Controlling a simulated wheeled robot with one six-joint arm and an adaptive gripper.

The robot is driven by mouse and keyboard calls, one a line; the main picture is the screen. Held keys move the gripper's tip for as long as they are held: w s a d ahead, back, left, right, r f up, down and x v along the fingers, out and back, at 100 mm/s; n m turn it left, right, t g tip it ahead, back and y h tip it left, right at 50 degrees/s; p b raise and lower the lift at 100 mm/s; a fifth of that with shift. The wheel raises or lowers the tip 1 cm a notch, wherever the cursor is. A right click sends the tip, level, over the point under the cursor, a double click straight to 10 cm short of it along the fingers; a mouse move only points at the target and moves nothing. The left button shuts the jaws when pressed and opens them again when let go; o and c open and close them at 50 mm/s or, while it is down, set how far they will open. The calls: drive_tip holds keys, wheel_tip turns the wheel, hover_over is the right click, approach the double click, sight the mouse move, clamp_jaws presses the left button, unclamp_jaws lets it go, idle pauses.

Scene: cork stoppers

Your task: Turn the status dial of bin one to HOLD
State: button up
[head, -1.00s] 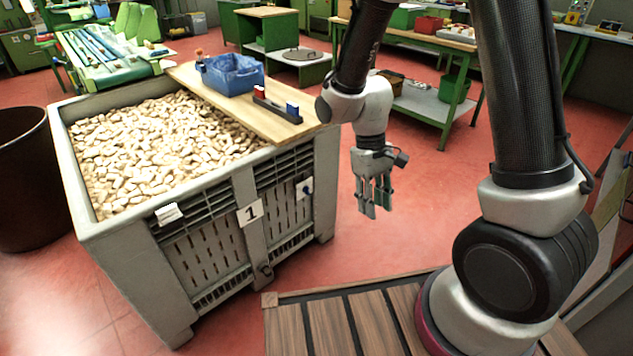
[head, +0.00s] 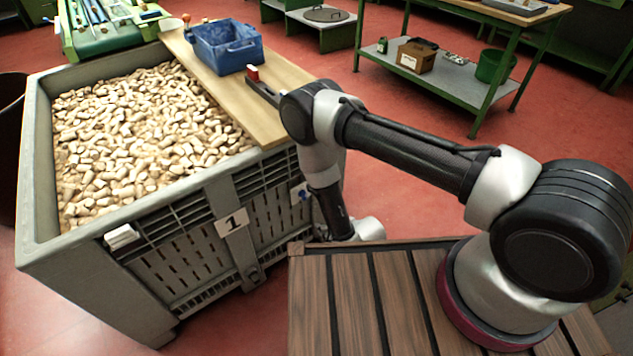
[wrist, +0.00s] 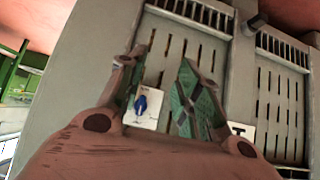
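Bin one is the grey slatted crate (head: 45,262) on the left in the head view, marked by a white card with a 1 (head: 232,222). Lettering on the plate is unreadable. The gripper is hidden in the head view.
The crate is full of cork stoppers (head: 140,140). A board (head: 265,125) across it carries a blue basket (head: 228,45). My wooden-slatted deck is close to the crate's right side. A green workbench (head: 440,85) stands behind, with open red floor (head: 440,170) before it.

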sight(305, 194)
drive_tip(key=w+a+r+t+y, duration=0.2)
drive_tip(key=w+a+r+t, duration=0.1)
drive_tip(key=w+r, duration=0.3)
drive_tip(key=shift+y, duration=0.3)
drive_tip(key=x, duration=0.6)
drive_tip(key=shift+w+a+r, duration=0.2)
drive_tip(key=shift+w+r, duration=0.05)
drive_tip(key=shift+r, duration=0.05)
clamp_jaws()
